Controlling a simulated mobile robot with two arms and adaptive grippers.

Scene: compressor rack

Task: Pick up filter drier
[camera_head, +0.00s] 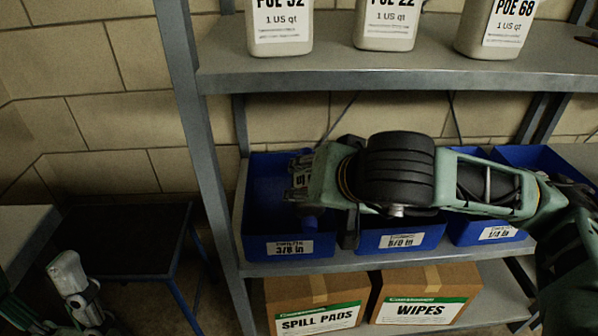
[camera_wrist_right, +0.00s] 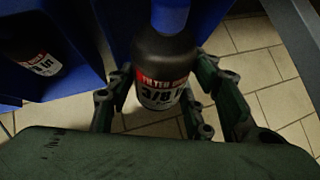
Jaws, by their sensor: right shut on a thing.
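The filter drier (camera_wrist_right: 163,72) is a dark cylinder with a blue cap and a red, white and black label reading 3/8. It shows in the right wrist view between the fingers of my right gripper (camera_wrist_right: 160,88), which is shut on it. In the head view my right gripper (camera_head: 302,178) is over the left blue bin (camera_head: 290,247), labelled 3/8 in. The drier is mostly hidden there. Part of my left arm (camera_head: 75,285) shows at the lower left, and its finger state is unclear.
Another labelled drier (camera_wrist_right: 35,58) lies in a blue bin in the wrist view. My right arm covers much of the middle bin (camera_head: 400,240) and right bin (camera_head: 485,233). The upper shelf (camera_head: 390,75) with bottles is close above. Cardboard boxes (camera_head: 315,290) stand below.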

